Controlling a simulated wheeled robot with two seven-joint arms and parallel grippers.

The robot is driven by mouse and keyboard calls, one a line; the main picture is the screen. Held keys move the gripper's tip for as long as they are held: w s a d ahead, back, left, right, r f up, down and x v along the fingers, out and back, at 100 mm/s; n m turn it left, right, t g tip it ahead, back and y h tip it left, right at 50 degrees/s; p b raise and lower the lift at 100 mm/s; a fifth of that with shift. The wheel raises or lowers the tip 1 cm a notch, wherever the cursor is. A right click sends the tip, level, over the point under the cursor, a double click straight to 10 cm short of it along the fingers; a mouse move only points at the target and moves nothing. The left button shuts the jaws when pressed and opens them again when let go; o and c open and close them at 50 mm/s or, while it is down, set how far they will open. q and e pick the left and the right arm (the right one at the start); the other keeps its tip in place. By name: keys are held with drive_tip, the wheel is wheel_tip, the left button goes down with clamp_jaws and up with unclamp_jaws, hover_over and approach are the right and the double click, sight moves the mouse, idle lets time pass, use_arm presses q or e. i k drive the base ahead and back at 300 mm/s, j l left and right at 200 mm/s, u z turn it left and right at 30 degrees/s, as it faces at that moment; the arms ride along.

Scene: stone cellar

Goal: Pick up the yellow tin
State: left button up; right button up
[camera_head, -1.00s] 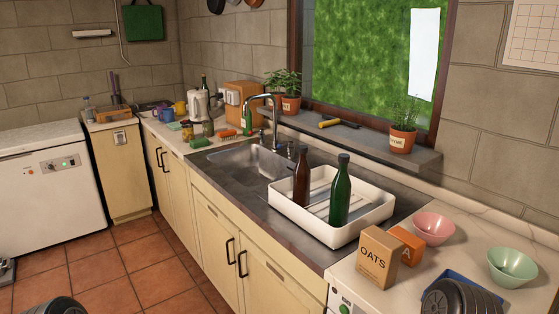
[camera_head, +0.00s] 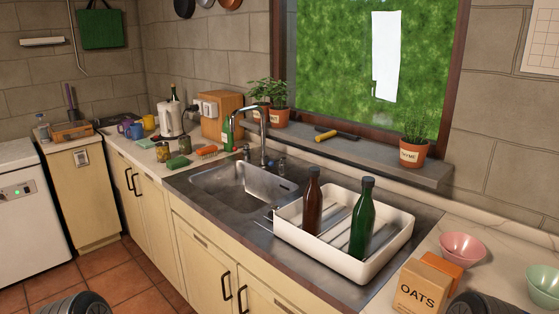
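No object is clear enough to name surely as the yellow tin. A small yellowish-olive cylinder (camera_head: 162,152), a jar or a tin, stands on the counter left of the sink. A similar small cylinder (camera_head: 184,145) stands just right of it. A yellow mug-like thing (camera_head: 149,122) is farther back, by a blue mug (camera_head: 135,131). Dark ribbed parts of my own arms show at the bottom left and bottom right edges. Neither gripper is in view, and both are far from these things.
A green sponge (camera_head: 177,162) and an orange brush (camera_head: 206,152) lie near the sink (camera_head: 240,186). A white dish rack (camera_head: 378,263) holds a brown bottle (camera_head: 312,205) and a green bottle (camera_head: 361,220). An oats box (camera_head: 420,289) and bowls (camera_head: 461,247) stand at right.

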sight(162, 150)
drive_tip(key=i+j, duration=0.3)
drive_tip(key=j, duration=0.2)
drive_tip(key=i+j, duration=0.3)
drive_tip(key=j, duration=0.25)
drive_tip(key=i+j+u, duration=0.1)
drive_tip(key=i+j, duration=0.2)
drive_tip(key=j, duration=0.2)
drive_tip(key=i+j, duration=0.35)
drive_tip(key=j, duration=0.15)
drive_tip(key=i+j, duration=0.3)
drive_tip(key=j, duration=0.2)
drive_tip(key=i+j, duration=0.35)
drive_tip(key=j, duration=0.15)
drive_tip(key=i+j+u, duration=0.1)
drive_tip(key=i+j, duration=0.2)
drive_tip(key=j, duration=0.2)
